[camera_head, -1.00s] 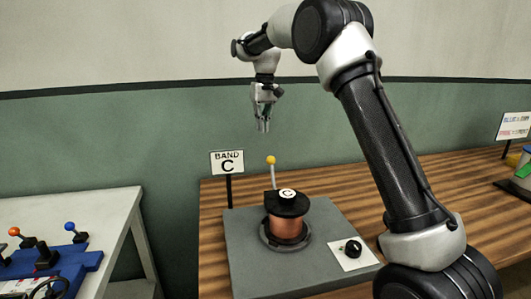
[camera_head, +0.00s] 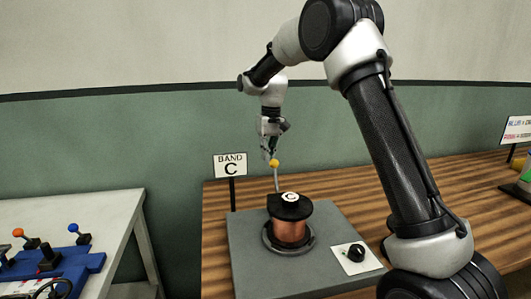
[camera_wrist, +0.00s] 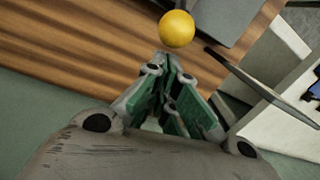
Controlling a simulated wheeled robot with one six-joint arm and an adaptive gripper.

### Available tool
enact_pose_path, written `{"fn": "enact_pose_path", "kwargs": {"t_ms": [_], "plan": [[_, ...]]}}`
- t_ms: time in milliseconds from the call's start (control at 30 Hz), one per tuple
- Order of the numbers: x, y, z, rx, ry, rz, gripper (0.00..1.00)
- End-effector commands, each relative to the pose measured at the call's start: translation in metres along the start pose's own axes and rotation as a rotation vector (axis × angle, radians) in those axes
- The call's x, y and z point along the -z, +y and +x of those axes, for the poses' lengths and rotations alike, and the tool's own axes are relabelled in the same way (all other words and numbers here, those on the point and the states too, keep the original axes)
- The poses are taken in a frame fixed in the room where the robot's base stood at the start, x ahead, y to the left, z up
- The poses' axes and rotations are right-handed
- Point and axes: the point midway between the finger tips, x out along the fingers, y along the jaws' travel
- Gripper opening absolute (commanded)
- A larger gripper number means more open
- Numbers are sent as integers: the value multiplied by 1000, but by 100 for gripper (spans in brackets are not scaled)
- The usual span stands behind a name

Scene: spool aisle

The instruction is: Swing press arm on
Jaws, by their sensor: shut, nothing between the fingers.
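The press arm is a thin grey lever with a yellow ball (camera_head: 273,162) on top, standing behind the copper spool (camera_head: 290,230). A black cap (camera_head: 289,207) marked C sits on the spool. My gripper (camera_head: 270,152) is shut and empty, pointing down just above or behind the yellow ball. In the wrist view my gripper's green-padded fingers (camera_wrist: 168,58) come together close to the yellow ball (camera_wrist: 177,29). I cannot tell whether they touch it.
The grey base plate (camera_head: 245,250) carries the spool and a black knob (camera_head: 356,252) on a white plate. A "BAND C" sign (camera_head: 230,166) stands at the left. A white table (camera_head: 100,210) with a blue lever device (camera_head: 75,262) is further left.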

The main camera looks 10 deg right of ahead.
Motion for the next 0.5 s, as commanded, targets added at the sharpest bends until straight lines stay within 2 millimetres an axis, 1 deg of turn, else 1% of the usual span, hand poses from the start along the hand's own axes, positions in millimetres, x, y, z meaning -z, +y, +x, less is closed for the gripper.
{"fn": "enact_pose_path", "kwargs": {"t_ms": [100,500], "plan": [[-4,0,-2,0,2,0,0],[-5,0,-4,-1,9,-1,0]]}}
